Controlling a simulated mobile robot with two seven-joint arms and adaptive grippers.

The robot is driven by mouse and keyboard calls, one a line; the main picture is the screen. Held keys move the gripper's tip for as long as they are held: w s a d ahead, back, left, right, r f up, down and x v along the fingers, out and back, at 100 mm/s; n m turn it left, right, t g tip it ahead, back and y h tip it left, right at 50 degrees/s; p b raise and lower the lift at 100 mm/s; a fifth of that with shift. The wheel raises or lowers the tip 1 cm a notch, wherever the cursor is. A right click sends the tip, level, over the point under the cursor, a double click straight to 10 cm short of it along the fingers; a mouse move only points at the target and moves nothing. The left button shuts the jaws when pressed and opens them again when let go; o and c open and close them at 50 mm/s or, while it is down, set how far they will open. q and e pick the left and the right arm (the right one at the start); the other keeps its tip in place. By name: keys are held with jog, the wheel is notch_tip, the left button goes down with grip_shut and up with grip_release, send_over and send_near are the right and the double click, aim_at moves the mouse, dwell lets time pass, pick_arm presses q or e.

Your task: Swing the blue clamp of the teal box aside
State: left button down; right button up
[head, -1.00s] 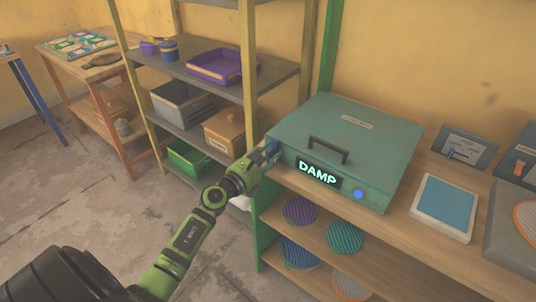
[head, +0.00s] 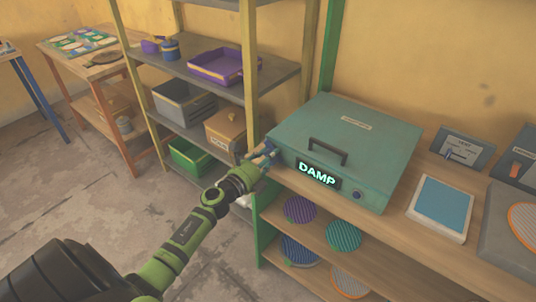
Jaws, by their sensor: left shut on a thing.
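The teal box (head: 375,140) stands shut on the wooden shelf top. It has a dark handle (head: 327,150) on its lid and a lit sign reading DAMP (head: 317,174) on its front. A round button (head: 357,195) on its front right shows dark. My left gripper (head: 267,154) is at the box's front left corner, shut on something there. Small blue parts show between and beside the fingers, which fits the blue clamp, but the fingers hide most of it. My right gripper is not in view.
A pad with a blue face (head: 443,205) and small grey devices (head: 465,150) lie right of the box. Round striped discs (head: 343,236) are on the shelf below. A metal rack (head: 203,82) with trays and bins stands behind my left arm.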

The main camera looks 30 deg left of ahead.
pick_arm(q)
jog(key=n+p, duration=0.1)
jog(key=n, duration=0.3)
jog(key=shift+d, duration=0.15)
jog(key=shift+f+n+p, duration=0.1)
jog(key=shift+n+p, duration=0.25)
jog(key=shift+n, duration=1.85)
jog(key=c, duration=1.1)
grip_release()
jog(key=shift+w, duration=0.1)
jog(key=shift+s+f, duration=0.1)
jog(key=shift+s, duration=0.25)
jog(key=s, duration=1.1)
jog(key=shift+s+a, duration=0.2)
jog(key=shift+a, duration=0.25)
